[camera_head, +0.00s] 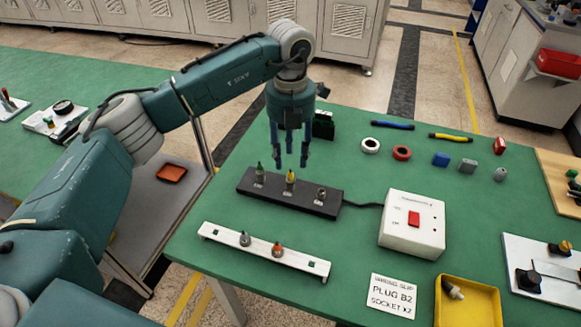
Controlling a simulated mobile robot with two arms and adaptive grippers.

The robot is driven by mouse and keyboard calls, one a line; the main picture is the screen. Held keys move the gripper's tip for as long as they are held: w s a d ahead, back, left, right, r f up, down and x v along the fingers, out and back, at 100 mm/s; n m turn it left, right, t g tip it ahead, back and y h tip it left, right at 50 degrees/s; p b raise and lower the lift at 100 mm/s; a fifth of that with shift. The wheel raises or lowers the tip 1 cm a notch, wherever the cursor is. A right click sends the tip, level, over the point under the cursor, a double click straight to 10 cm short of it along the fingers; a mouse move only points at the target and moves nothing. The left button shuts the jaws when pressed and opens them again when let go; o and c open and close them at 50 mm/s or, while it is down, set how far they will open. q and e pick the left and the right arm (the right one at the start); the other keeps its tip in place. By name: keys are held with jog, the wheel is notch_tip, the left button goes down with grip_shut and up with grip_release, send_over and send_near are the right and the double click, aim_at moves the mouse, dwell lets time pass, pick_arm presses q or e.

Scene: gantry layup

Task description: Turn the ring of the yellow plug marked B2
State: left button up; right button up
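A black socket strip (312,201) lies on the green table, with a dark green plug (259,173) at its left, a yellow plug (291,177) in the middle and a grey metal fitting (321,195) at its right. The yellow plug stands upright; its marking is too small to read. My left gripper (291,160) points down with its fingers apart, appearing just above or behind the yellow plug. Nothing shows between the fingers. A card (394,296) reads "PLUG B2" and "SOCKET X2". My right gripper is not in view.
A white box with a red switch (413,219) is cabled to the strip's right end. A white rail (262,253) with two plugs lies in front. A yellow tray (467,303) sits at the front right. Rings and small blocks lie at the back right.

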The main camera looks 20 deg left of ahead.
pick_arm(q)
notch_tip(320, 180, up, 5)
dwell(0.6)
